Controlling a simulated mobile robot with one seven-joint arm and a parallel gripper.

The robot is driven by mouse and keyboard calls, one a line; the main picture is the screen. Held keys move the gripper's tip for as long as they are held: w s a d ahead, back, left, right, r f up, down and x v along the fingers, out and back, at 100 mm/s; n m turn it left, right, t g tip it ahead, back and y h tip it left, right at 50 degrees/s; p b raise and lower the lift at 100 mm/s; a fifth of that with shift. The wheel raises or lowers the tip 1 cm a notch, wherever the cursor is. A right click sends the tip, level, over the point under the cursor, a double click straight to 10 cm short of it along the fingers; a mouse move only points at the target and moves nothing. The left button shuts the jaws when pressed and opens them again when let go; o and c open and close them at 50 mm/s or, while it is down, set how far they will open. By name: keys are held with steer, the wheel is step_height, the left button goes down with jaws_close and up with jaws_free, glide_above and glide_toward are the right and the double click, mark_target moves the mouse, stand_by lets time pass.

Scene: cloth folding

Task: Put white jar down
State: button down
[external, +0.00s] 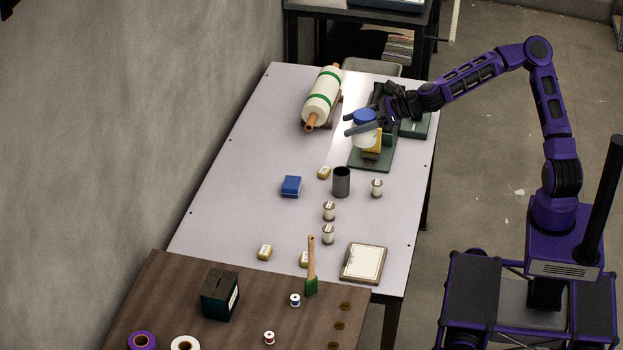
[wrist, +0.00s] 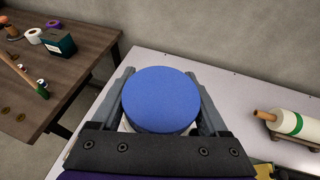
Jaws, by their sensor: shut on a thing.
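The white jar (external: 364,138) with a blue lid (external: 366,116) is held in my gripper (external: 348,126). In the wrist view the round blue lid (wrist: 162,98) fills the space between my two fingers (wrist: 162,92), one on each side of the jar. The lid hides most of the jar's body there. I cannot tell whether the jar's bottom touches anything.
The light table (external: 260,150) holds a fabric roll (external: 322,95), a blue box (external: 291,186), a dark cup (external: 341,182), several spools (external: 329,211) and a clipboard (external: 363,263). A brown table (external: 180,290) stands in front. The light table's left middle is clear.

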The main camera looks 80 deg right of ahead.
steer(key=w+a+p, duration=0.2)
steer(key=w+a, duration=0.1)
steer(key=w, duration=2)
steer(key=f, duration=2.8)
steer(key=shift+w+d+f, duration=0.15)
steer(key=shift+d+f, duration=0.1)
steer(key=shift+d, duration=0.05)
steer(key=shift+f+b, duration=0.2)
steer(key=shift+b, duration=0.15)
jaws_free()
